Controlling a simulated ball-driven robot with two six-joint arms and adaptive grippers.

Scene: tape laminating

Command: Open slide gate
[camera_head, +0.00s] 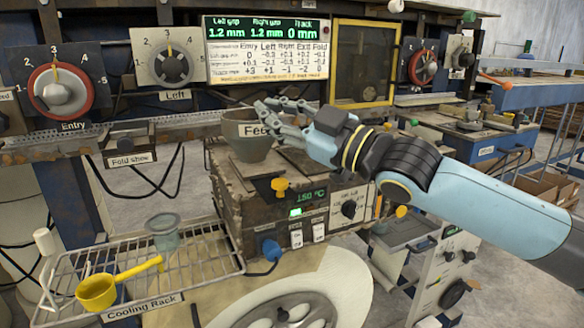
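A grey-green hopper cup (244,152) labelled "Feed" stands on top of a worn brown machine box (232,190). A yellow knob (280,186) sticks out of the box's front below the hopper; I cannot tell for sure whether it belongs to the slide gate, and no part is labelled so. My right gripper (272,116) reaches in from the right at the hopper's right rim. Its fingers look spread, and they cover part of the hopper and its label. Whether they touch the rim is unclear. My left gripper is not in view.
A wire cooling rack (205,255) at lower left holds a yellow ladle (98,291) and a small grey-green cup (163,232). The box front has a 150 °C display, switches and a black dial (348,208). A panel with dials and a readout (266,48) stands behind.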

